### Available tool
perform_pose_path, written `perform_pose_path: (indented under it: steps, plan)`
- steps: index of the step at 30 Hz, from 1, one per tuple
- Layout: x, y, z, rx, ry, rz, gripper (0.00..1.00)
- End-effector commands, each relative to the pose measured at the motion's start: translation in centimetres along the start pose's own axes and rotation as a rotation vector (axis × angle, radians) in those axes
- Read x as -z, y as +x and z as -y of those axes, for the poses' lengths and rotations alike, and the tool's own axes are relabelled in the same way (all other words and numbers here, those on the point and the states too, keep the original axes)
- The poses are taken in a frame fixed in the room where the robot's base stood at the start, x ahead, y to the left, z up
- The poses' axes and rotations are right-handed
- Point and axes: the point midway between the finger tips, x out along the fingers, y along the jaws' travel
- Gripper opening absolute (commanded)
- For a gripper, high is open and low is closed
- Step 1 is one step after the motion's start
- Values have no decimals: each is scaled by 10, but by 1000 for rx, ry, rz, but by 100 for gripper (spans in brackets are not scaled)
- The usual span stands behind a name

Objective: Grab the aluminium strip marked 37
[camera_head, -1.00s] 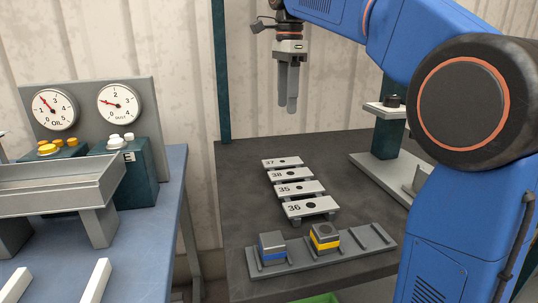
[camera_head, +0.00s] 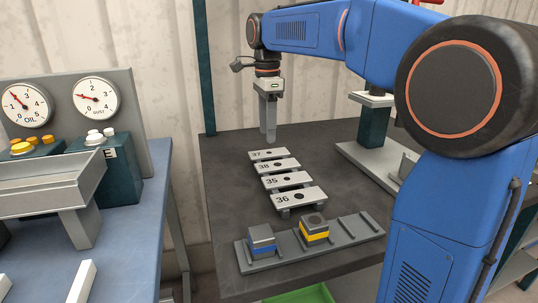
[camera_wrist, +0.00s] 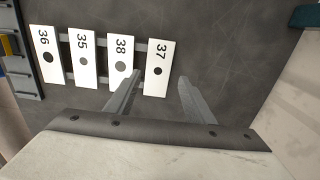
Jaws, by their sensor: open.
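The aluminium strip marked 37 (camera_head: 269,154) is the farthest of a row of light strips on the dark table. In the wrist view strip 37 (camera_wrist: 158,66) is at the right end of the row, with a dark round hole in it. My gripper (camera_head: 268,136) points down just behind strip 37 in the head view. In the wrist view its two fingers (camera_wrist: 157,85) are apart, one toward each side of strip 37, with nothing held. The left finger passes close to strip 38. I cannot tell the exact height of the fingertips above the strip.
Strips 38 (camera_head: 278,165), 35 (camera_head: 287,180) and 36 (camera_head: 298,197) lie nearer, close together on rails. A grey rack (camera_head: 350,232) with a blue-banded block (camera_head: 262,240) and a yellow-banded block (camera_head: 314,229) stands in front. A grey-based stand (camera_head: 373,130) is at the right.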

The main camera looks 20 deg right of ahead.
Motion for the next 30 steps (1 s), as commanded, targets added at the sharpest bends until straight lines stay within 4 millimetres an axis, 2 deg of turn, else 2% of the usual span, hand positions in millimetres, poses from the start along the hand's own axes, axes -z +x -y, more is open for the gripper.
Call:
perform_pose_path:
  steps: [5, 12, 15, 30]
  plan:
    - [1, 11, -1, -2, 0, 0, 48]
    - [5, 43, -4, -3, 0, 0, 48]
    - [5, 51, -3, -1, 0, 0, 48]
    - [4, 55, -3, 0, 0, 0, 48]
